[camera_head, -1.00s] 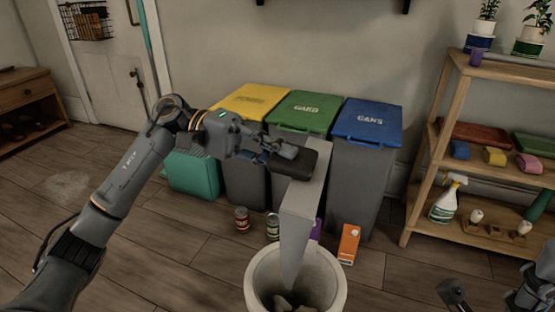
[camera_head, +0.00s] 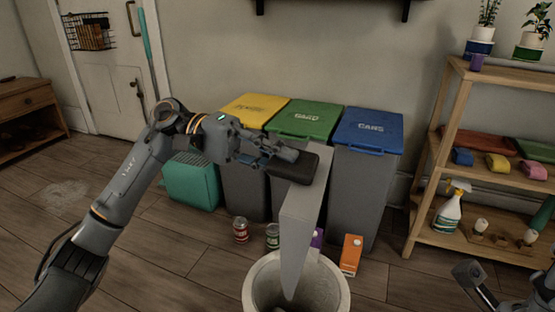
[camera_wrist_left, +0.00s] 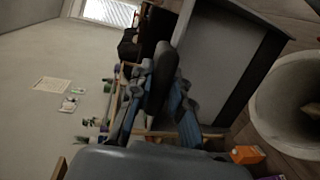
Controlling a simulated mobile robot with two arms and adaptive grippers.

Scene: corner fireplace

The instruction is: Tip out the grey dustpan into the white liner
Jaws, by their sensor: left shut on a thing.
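The grey dustpan (camera_head: 304,215) hangs steeply tilted, its narrow lower end over the white liner (camera_head: 338,283) at the bottom of the head view. My left gripper (camera_head: 272,161) is shut on the dustpan's dark handle. In the left wrist view, the gripper (camera_wrist_left: 160,100) grips the handle, the pan (camera_wrist_left: 222,50) extends up and right, and the round liner (camera_wrist_left: 262,112) is at the right edge. The liner's inside is dark and partly hidden by the pan; a tan piece shows in it in the wrist view. My right gripper (camera_head: 475,280) is low at the right, partly cut off.
Yellow (camera_head: 252,108), green (camera_head: 305,118) and blue-lidded (camera_head: 368,125) bins stand behind the dustpan. Cans (camera_head: 240,230) and an orange carton (camera_head: 350,254) are on the floor near the liner. A wooden shelf (camera_head: 455,150) stands at right. The floor at left is mostly clear.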

